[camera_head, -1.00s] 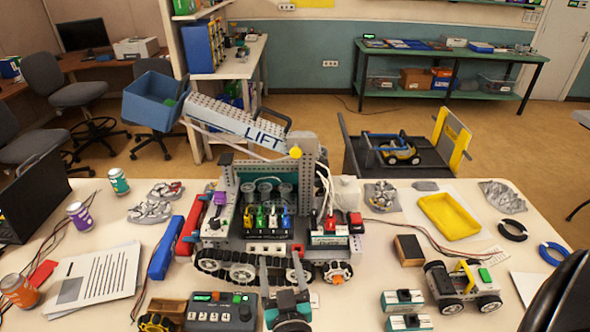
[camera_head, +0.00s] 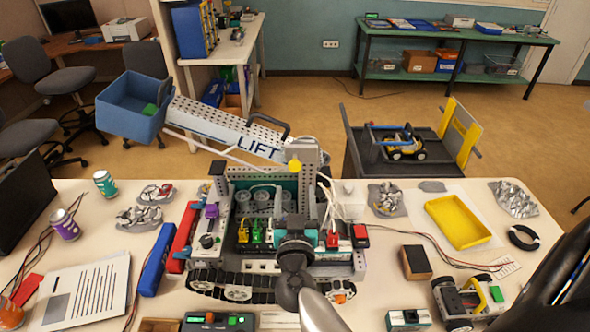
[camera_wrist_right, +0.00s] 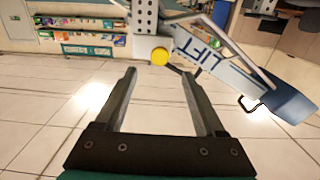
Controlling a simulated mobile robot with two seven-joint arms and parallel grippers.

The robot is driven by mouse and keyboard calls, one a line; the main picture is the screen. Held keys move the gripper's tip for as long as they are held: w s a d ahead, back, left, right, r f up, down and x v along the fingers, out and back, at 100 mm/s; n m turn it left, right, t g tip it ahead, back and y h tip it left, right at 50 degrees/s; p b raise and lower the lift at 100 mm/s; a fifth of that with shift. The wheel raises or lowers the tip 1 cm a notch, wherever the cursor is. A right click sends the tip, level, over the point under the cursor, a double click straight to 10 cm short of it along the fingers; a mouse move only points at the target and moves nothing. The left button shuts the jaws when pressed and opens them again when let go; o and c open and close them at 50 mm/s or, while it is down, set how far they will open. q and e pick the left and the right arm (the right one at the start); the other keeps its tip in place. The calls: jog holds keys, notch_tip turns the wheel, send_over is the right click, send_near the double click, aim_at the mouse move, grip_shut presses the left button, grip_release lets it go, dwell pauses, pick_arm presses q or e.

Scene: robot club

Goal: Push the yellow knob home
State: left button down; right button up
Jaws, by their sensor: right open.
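The yellow knob (camera_head: 295,166) is a small round ball on the grey perforated mast, at the base of the white arm marked LIFT (camera_head: 222,128). In the right wrist view the knob (camera_wrist_right: 160,56) shows beyond the fingertips, roughly centred between them, with no finger touching it. My right gripper (camera_head: 294,205) is open and empty, its fingers pointing away over the tracked robot model (camera_head: 258,282), below the knob in the picture. The wrist view also shows its two fingers (camera_wrist_right: 158,75) spread apart. My left gripper is not in view.
A blue bin (camera_head: 130,105) hangs at the lift arm's far end. Red and yellow parts stand on the model around my gripper. A yellow tray (camera_head: 458,222), a small wheeled model (camera_head: 462,302) and a brown block (camera_head: 415,262) lie to the right.

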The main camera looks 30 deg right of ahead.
aim_at(295, 168)
jog(key=x, duration=0.7)
jog(key=shift+w+d+b, duration=0.1)
jog(key=shift+d+b, duration=0.05)
jog(key=shift+b, duration=0.25)
jog(key=shift+w+d, duration=0.3)
jog(key=shift+w, duration=0.2)
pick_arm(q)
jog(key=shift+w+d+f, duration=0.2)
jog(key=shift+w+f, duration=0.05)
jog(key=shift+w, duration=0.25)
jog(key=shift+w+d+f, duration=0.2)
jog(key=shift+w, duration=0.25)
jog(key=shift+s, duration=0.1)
pick_arm(e)
jog(key=shift+c, duration=1)
grip_shut()
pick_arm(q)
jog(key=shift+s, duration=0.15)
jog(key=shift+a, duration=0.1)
